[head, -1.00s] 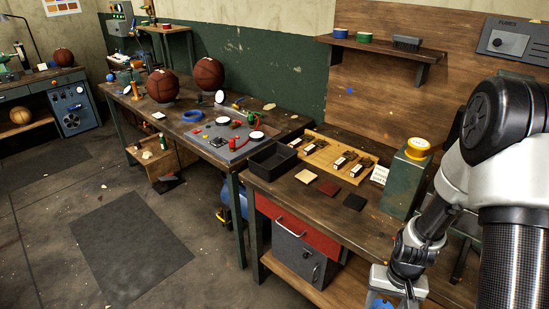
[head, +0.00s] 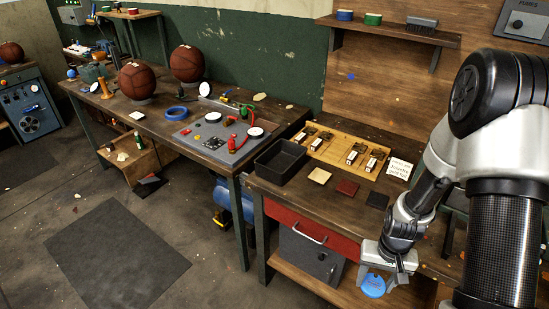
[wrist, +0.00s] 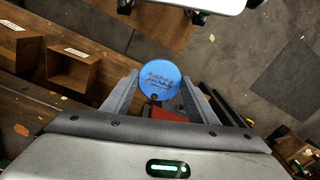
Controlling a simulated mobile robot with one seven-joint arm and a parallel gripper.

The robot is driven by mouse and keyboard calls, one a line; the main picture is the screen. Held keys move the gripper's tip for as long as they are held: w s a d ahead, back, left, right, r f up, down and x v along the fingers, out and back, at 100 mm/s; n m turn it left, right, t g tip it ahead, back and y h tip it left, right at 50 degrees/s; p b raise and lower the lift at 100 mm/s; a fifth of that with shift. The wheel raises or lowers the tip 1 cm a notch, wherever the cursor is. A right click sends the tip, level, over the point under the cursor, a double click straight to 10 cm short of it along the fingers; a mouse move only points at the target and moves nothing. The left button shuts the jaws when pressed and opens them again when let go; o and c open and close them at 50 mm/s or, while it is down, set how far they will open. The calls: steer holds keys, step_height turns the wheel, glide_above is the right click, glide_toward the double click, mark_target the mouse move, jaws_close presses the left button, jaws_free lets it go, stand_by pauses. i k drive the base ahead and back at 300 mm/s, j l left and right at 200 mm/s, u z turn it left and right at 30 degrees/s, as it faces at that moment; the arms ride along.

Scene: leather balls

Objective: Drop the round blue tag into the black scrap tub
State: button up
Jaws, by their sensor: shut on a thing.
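The round blue tag (head: 373,286) hangs at the tips of my gripper (head: 385,270), in front of the right bench's front edge and below its top. In the wrist view the tag (wrist: 159,76) shows face-on, with lettering and a small dark hole, between the two fingers (wrist: 157,92). My gripper is shut on it. The black scrap tub (head: 284,155) is an open rectangular box at the left end of the right bench, up and to the left of my gripper. I see nothing inside it.
Tan, red and black squares (head: 348,188) lie right of the tub, with a wooden board (head: 345,150) of small parts behind. A red drawer (head: 300,222) is below. The left bench holds basketballs (head: 137,80) and a grey panel.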

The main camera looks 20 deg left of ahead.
mark_target(286, 166)
steer(key=i+j, duration=0.1)
steer(key=j, duration=0.4)
steer(key=i+j, duration=0.1)
steer(key=j, duration=0.35)
steer(key=i+j, duration=0.1)
steer(key=j, duration=0.4)
steer(key=i+j, duration=0.1)
steer(key=j, duration=0.4)
steer(key=l+z, duration=0.05)
